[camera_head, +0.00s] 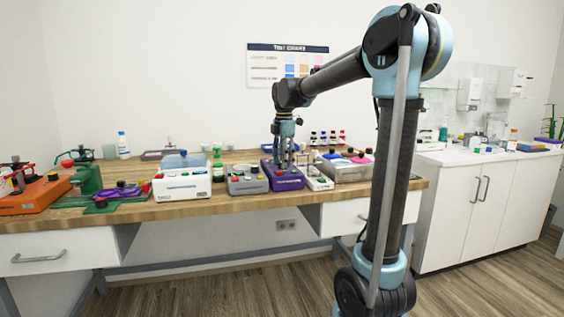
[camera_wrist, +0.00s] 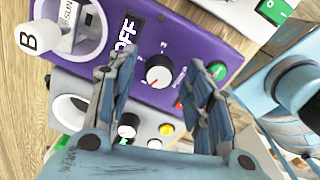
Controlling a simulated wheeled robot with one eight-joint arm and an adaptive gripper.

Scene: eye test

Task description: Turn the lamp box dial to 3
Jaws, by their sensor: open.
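A purple box (camera_head: 284,178) stands on the wooden bench under my gripper (camera_head: 285,143). It fills much of the wrist view (camera_wrist: 200,48) and carries a white round dial (camera_wrist: 159,75) with a small red mark at its lower left. I cannot read a name that confirms this is the lamp box. In the wrist view my gripper (camera_wrist: 162,66) is open, its fingers on either side of the dial, apparently empty. Contact cannot be told.
A grey box (camera_head: 247,179) stands close on the left and a white device (camera_head: 318,180) close on the right. A white box (camera_head: 182,184) stands further left. The bench (camera_head: 150,212) is bare along its front edge.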

